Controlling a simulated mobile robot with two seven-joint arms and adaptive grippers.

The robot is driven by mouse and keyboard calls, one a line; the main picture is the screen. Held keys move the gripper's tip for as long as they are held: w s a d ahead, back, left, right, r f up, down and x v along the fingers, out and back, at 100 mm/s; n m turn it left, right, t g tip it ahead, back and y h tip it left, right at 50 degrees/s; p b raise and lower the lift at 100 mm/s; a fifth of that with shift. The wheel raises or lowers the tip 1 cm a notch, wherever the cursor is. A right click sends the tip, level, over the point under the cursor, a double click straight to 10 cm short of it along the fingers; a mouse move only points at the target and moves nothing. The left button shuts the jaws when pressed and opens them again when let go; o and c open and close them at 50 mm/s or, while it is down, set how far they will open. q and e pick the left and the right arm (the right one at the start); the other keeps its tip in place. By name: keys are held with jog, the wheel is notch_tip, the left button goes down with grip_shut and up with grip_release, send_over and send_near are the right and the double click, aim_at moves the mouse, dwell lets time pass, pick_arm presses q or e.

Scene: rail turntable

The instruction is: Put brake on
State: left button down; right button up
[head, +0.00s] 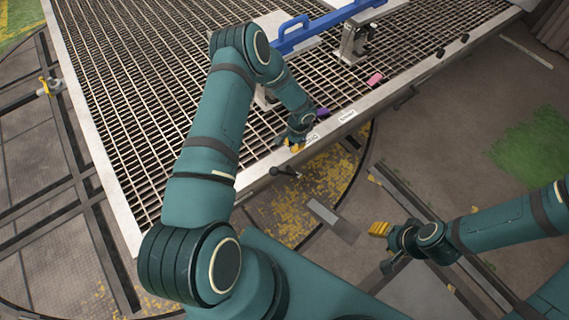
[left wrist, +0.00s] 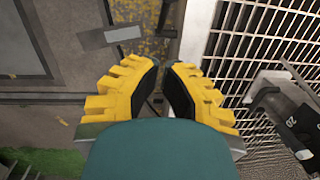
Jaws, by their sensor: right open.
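Several small handles line the edge of the grated turntable deck (head: 105,180). They include a black lever (head: 286,171), a purple handle (head: 322,113) and a pink handle (head: 375,79). White labels (head: 347,117) on the edge are too small to read, so I cannot tell which handle is the brake. My left gripper (head: 294,147) is at the deck edge, just above the black lever and left of the purple handle. In the left wrist view its yellow fingers (left wrist: 162,85) are parted by a narrow gap, with no held object clear. My right gripper (head: 379,229) is open and empty, away from the deck.
A blue bar (head: 322,27) and a grey metal bracket (head: 355,40) stand on the deck. Open floor lies to the right, with a green patch (head: 535,140).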

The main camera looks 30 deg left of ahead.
pick_arm(q)
jog(key=b, duration=0.3)
send_over(280, 173)
notch_tip(280, 173, down, 12)
jog(key=shift+w+d+f, duration=0.25)
jog(key=shift+w+d, duration=0.15)
jog(key=shift+s+p, duration=0.1)
jog(key=shift+p, duration=0.2)
jog(key=shift+s+a+p, duration=0.1)
jog(key=shift+s+p, duration=0.1)
jog(key=shift+p, duration=0.2)
jog(key=shift+s+f, duration=0.1)
jog(key=shift+s, duration=0.05)
jog(key=shift+s+a+f+t, duration=0.1)
jog(key=shift+t, duration=0.2)
